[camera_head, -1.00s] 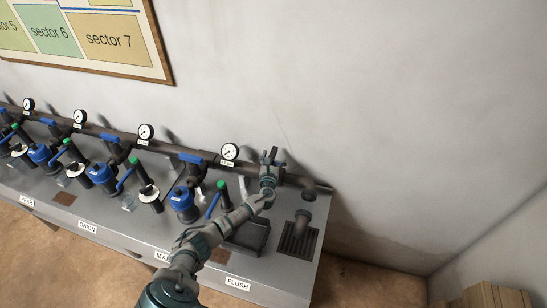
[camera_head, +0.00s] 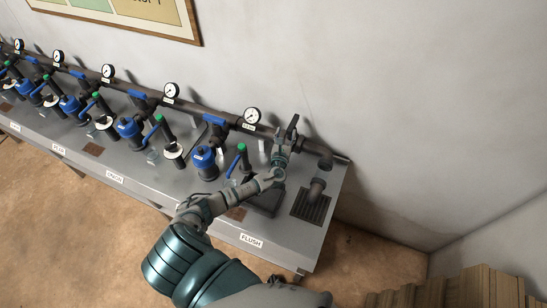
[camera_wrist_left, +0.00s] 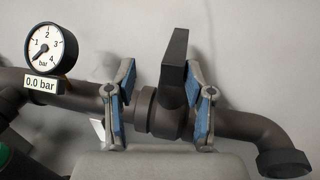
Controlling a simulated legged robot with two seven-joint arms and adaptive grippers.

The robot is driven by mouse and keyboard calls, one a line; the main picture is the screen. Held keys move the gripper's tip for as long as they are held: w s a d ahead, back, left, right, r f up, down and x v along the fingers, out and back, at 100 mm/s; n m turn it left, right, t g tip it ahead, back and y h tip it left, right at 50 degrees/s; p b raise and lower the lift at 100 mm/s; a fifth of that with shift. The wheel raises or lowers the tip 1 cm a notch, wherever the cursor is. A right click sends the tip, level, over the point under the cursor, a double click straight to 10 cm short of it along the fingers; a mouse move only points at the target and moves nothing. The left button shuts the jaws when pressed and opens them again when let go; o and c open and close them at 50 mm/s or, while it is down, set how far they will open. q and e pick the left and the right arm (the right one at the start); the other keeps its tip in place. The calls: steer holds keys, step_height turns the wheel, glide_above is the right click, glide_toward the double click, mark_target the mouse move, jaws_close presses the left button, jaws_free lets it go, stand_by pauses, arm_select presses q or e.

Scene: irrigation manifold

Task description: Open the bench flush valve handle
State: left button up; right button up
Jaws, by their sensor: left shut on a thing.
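The flush valve handle (camera_head: 293,124) is a dark lever at the right end of the manifold pipe. In the left wrist view the handle (camera_wrist_left: 174,62) stands upright above the dark valve body (camera_wrist_left: 161,118). My left gripper (camera_head: 283,142) is at the valve, its blue-padded fingers (camera_wrist_left: 162,98) on either side of the handle. It is shut on the handle; the right finger looks closest to it, and the exact contact at the left finger is hard to see. My right gripper is not in view.
A pressure gauge (camera_head: 252,116) beside the valve reads about 0.0 bar. A drain grate (camera_head: 311,206) lies to the right. Wooden boards (camera_head: 470,288) stand at the lower right.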

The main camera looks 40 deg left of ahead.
arm_select(q)
steer(key=s+a+p+v, duration=0.1)
steer(key=p+v, duration=0.4)
steer(key=v, duration=0.8)
steer(key=shift+a, duration=0.55)
stand_by(0.4)
steer(key=v, duration=1.2)
steer(key=shift+f, duration=0.1)
